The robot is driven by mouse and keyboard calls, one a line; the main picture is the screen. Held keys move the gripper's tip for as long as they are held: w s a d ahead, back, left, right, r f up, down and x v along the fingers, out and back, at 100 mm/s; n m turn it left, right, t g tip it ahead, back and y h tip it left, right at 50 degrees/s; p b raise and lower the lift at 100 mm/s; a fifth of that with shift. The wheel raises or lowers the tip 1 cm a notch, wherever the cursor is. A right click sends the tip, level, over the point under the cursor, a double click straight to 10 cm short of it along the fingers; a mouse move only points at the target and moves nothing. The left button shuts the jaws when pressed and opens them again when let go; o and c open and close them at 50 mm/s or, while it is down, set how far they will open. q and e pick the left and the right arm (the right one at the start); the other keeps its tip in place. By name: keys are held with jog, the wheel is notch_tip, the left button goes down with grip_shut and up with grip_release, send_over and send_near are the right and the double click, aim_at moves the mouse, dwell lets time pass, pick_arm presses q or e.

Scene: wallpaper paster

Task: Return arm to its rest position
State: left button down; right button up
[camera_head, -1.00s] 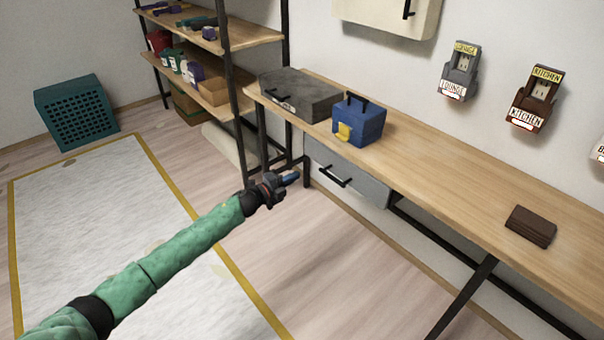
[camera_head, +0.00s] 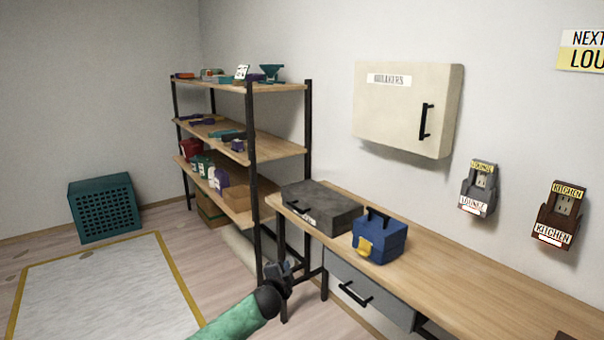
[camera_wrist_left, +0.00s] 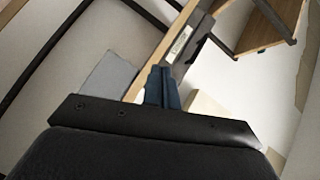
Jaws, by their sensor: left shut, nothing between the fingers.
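My left arm (camera_head: 238,318) comes in green from the bottom of the head view. Its left gripper (camera_head: 284,269) is held in front of the workbench legs, below and left of the blue toolbox, touching nothing that I can see. In the left wrist view the two dark blue fingers of the left gripper (camera_wrist_left: 162,88) are together and empty. My right gripper is not in view.
The wooden workbench (camera_head: 470,277) holds a grey case (camera_head: 322,207) and a blue toolbox (camera_head: 380,240). A drawer (camera_head: 366,290) is shut beneath. A shelf rack (camera_head: 280,145) stands behind. A teal crate (camera_head: 104,208) and a bordered mat (camera_head: 105,290) lie left.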

pick_arm(q)
jog(key=s+r+n+y, duration=0.2)
jog(key=s+r+n, duration=0.2)
jog(key=r, duration=0.1)
jog(key=s+a+n+g+p, duration=0.3)
jog(key=s+n+g, duration=0.25)
jog(key=s, duration=1.35)
jog(key=s+a+f+n+g+p, duration=0.1)
jog(key=s+f, duration=0.4)
jog(key=s, duration=0.7)
jog(key=s+a+f+n+g+p, duration=0.2)
jog(key=s+f+g, duration=0.2)
jog(key=s, duration=0.9)
jog(key=s+a+f+n+g+p, duration=0.1)
jog(key=s+f, duration=0.5)
jog(key=s, duration=0.7)
jog(key=shift+s+a+g+p, duration=0.2)
jog(key=shift+a+g+p, duration=0.6)
jog(key=shift+g, duration=0.25)
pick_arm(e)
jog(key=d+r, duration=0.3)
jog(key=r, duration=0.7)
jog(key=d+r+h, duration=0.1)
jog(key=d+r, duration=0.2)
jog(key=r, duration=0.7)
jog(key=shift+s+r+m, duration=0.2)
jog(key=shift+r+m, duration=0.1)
